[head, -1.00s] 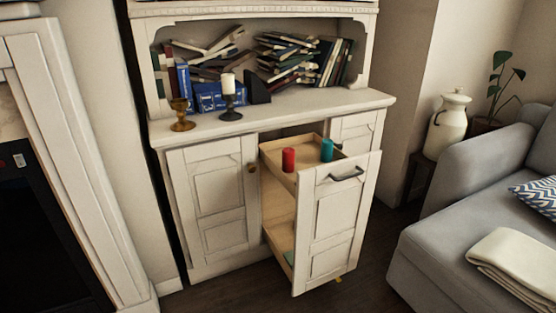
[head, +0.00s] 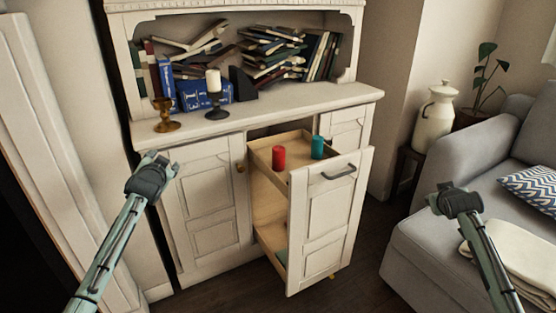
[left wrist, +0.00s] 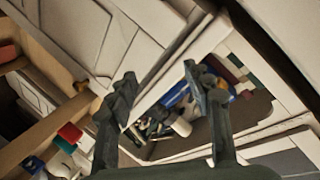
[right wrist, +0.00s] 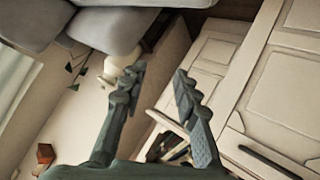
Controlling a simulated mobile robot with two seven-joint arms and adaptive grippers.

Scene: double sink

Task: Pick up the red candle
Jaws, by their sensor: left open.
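The red candle (head: 278,158) stands upright in the upper tray of the pulled-out drawer (head: 297,180), with a teal candle (head: 318,147) to its right. The red candle also shows in the left wrist view (left wrist: 70,133) at the lower left, beside the teal one. My left gripper (head: 160,160) is open and empty, in front of the cabinet's left side and well left of the candle. My right gripper (head: 455,187) is in front of the sofa, well right of the drawer. In the right wrist view its fingers (right wrist: 158,75) are apart with nothing between them.
The drawer front with its dark handle (head: 339,172) rises on the near right of the tray. The countertop (head: 290,103) above holds a white candle on a black holder (head: 214,95), a brass goblet (head: 165,115) and books. A grey sofa (head: 440,250) stands at right.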

